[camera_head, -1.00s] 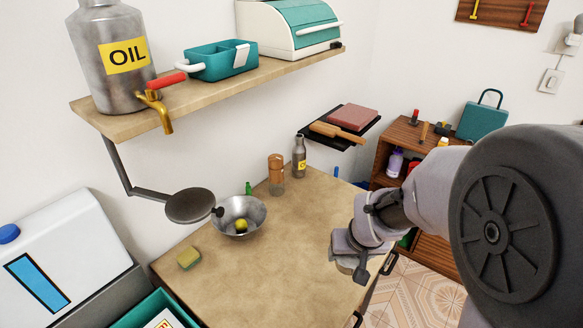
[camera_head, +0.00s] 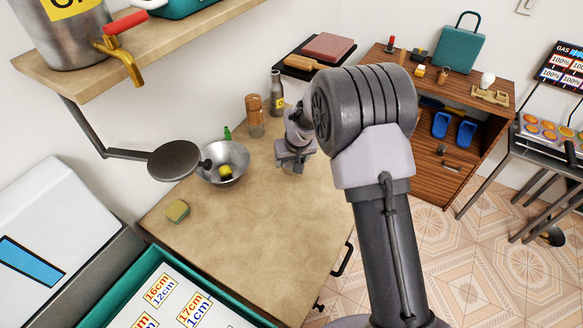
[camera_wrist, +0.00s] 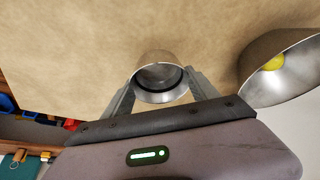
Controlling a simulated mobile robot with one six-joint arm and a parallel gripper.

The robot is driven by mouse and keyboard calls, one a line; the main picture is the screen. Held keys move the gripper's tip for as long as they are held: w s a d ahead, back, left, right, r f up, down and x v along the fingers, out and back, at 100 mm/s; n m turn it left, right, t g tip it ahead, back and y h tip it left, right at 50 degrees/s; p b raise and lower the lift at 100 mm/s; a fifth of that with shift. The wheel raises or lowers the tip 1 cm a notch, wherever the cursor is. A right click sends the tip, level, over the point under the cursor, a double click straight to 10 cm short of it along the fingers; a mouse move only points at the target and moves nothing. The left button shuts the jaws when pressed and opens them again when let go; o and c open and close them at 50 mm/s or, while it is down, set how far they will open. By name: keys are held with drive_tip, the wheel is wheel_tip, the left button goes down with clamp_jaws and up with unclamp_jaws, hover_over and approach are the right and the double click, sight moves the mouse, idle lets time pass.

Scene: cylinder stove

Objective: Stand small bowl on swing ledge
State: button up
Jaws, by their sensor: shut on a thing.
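My gripper (camera_wrist: 158,90) is shut on the small bowl (camera_wrist: 160,70), a small round metal bowl between the two fingers. In the head view my gripper (camera_head: 292,160) is over the back right of the counter, and the bowl there is mostly hidden by it. The swing ledge (camera_head: 174,160) is a dark round plate on a bent metal arm under the wall shelf, left of my gripper. The plate's top is bare.
A larger metal bowl (camera_head: 232,157) with a yellow fruit stands beside the ledge; it also shows in the wrist view (camera_wrist: 300,75). Bottles (camera_head: 255,116) stand behind my gripper. A sponge (camera_head: 177,211) lies at left. The front of the counter (camera_head: 250,240) is clear.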

sight(292, 166)
wheel_tip(292, 166, down, 4)
drive_tip(key=shift+r+b, duration=0.2)
drive_tip(key=shift+b, duration=0.7)
drive_tip(key=shift+r, duration=0.15)
drive_tip(key=o, duration=1.4)
drive_tip(key=shift+c, duration=0.2)
